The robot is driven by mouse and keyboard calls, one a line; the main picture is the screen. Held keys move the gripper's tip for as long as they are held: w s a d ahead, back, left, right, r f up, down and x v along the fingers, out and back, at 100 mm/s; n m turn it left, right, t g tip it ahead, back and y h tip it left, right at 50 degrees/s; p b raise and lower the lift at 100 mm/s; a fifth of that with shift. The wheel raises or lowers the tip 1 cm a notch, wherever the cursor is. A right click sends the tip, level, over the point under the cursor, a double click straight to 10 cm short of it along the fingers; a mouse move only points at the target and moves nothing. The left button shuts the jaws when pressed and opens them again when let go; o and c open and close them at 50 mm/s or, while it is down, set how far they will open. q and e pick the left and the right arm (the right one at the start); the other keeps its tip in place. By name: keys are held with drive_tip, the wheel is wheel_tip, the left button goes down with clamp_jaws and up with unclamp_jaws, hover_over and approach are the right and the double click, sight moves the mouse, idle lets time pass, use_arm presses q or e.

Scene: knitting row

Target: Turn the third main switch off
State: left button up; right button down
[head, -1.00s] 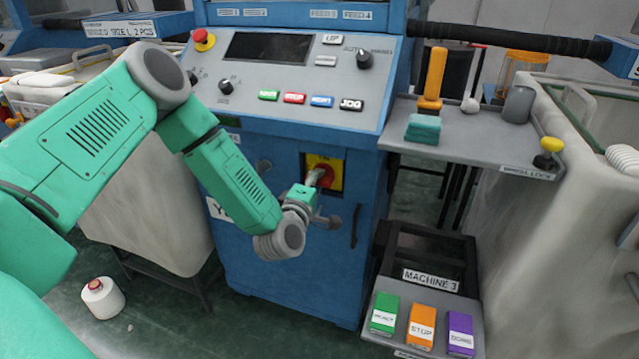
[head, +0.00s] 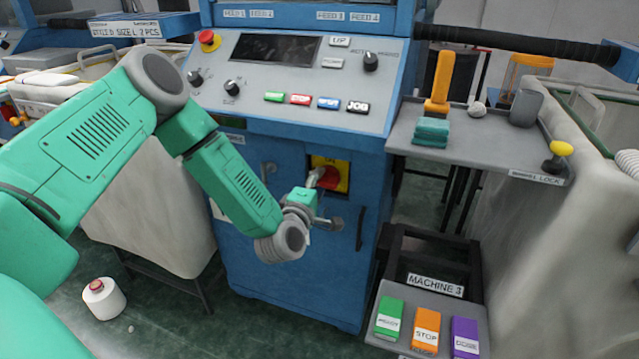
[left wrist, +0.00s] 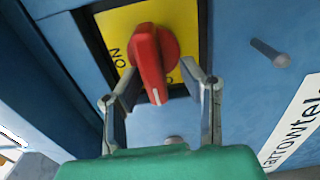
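The main switch is a red rotary handle (left wrist: 152,62) on a yellow plate (left wrist: 185,28) in the blue machine's front. In the left wrist view its white-marked end points down; "ON" shows to its left, another label is partly hidden at lower right. In the head view the red handle (head: 327,178) shows partly behind my gripper. My left gripper (head: 318,180) is at the switch. In the left wrist view its two fingers (left wrist: 158,78) stand apart, one on each side of the handle's lower end; contact is unclear. My right gripper is out of view.
Above the switch is a control panel (head: 300,80) with buttons and knobs. A grey shelf (head: 465,145) juts out at the right. Below it is a pedestal labelled "MACHINE 3" (head: 436,285) with coloured buttons. A grey stub (left wrist: 269,52) sticks out right of the plate.

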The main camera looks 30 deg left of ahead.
use_arm(q)
drive_tip(key=shift+d, duration=0.1)
drive_tip(key=shift+s+d, duration=0.15)
drive_tip(key=shift+s, duration=0.1)
drive_tip(key=v, duration=1.1)
drive_tip(key=shift+s, duration=0.2)
drive_tip(key=shift+f, duration=0.1)
